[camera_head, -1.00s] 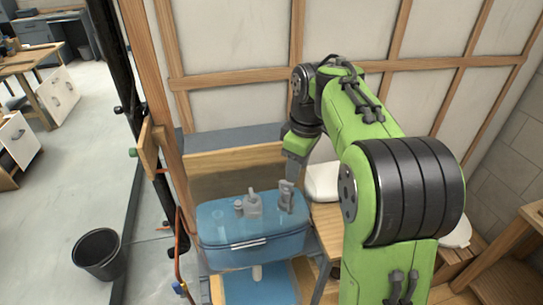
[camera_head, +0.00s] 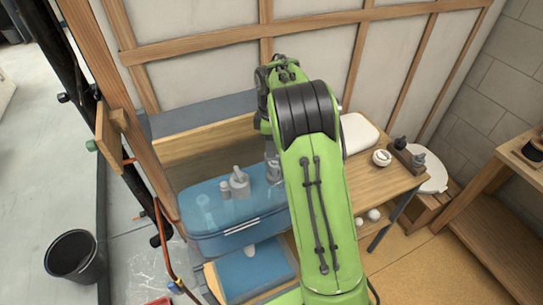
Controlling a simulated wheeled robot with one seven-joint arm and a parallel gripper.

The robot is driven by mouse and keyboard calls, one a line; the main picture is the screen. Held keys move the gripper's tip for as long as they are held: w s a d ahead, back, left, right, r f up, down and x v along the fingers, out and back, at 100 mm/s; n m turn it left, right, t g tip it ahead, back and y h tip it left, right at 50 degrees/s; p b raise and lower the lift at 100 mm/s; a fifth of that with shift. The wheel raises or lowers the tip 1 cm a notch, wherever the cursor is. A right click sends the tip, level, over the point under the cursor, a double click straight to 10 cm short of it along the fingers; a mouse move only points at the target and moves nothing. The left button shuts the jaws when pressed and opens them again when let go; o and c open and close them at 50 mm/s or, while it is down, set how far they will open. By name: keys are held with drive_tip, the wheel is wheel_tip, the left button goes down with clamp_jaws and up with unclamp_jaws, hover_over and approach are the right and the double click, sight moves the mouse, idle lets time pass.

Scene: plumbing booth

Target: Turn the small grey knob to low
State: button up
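I cannot single out a small grey knob or read any setting on one. A small grey fitting (camera_head: 239,183) stands on top of the translucent blue tank (camera_head: 215,230), with a shorter grey piece (camera_head: 225,189) just left of it. A dark grey block with knob-like parts (camera_head: 407,152) stands on the wooden bench to the right. My gripper (camera_head: 273,174) points down at the right end of the tank's top, right of the grey fitting and apart from it. My green arm partly hides it, and its fingers are too small to tell open or shut.
The wooden bench (camera_head: 385,185) carries a white box (camera_head: 357,134) and a round white item (camera_head: 381,158). A blue tray (camera_head: 255,270) lies below the tank. A black bucket (camera_head: 75,257) stands on the floor at left. Wooden posts and a dark pipe rise left of the tank.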

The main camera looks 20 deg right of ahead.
wheel_tip(320, 180, down, 4)
drive_tip(key=shift+r, duration=0.1)
drive_tip(key=shift+s, duration=0.1)
clamp_jaws()
drive_tip(key=shift+m, duration=0.3)
